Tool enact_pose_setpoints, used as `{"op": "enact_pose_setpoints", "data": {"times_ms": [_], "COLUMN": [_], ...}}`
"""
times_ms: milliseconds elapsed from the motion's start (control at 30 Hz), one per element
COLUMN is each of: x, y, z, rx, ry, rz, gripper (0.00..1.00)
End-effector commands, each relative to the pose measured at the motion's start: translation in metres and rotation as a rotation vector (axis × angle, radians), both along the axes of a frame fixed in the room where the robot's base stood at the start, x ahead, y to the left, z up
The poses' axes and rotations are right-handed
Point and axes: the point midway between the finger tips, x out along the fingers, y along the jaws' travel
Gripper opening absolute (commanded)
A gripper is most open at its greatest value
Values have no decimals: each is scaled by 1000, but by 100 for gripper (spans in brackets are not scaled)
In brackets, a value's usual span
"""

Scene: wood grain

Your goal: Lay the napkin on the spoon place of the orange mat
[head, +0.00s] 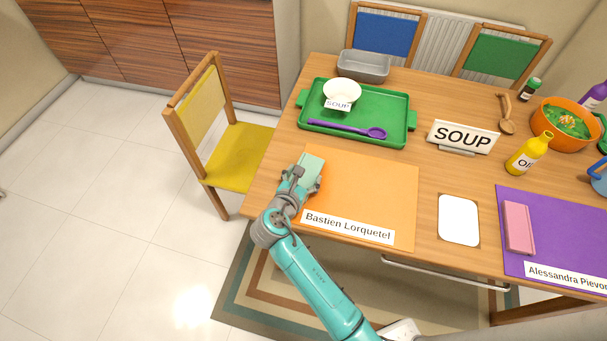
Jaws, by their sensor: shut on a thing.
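The orange mat (375,190) lies on the wooden table, with a name card reading Bastien Lorquetel (347,227) along its front edge. A light green napkin (312,166) is at the mat's left side. My gripper (307,180) is shut on the napkin's near end, at the left edge of the mat. The arm hides part of the mat's front left corner. I cannot tell whether the napkin touches the mat or is held just above it. No marking of a spoon place is visible on the mat.
A green tray (393,103) with a white bowl (342,91) and a purple spoon (347,129) is behind the mat. A purple mat (565,238) holds a pink napkin (519,228). A yellow chair (238,154) is left.

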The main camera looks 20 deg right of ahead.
Motion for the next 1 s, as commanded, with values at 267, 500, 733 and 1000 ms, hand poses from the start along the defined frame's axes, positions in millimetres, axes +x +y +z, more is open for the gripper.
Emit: {"op": "enact_pose_setpoints", "data": {"times_ms": [267, 500, 733, 1000], "x": [0, 0, -3, -31], "y": [0, 0, 3, 30], "z": [-3, -3, -2, 14], "rx": [1, 1, 0, 0], "ry": [-1, -1, 0, -2], "rz": [0, 0, 1, 5], "gripper": [91, 100, 100, 100]}}
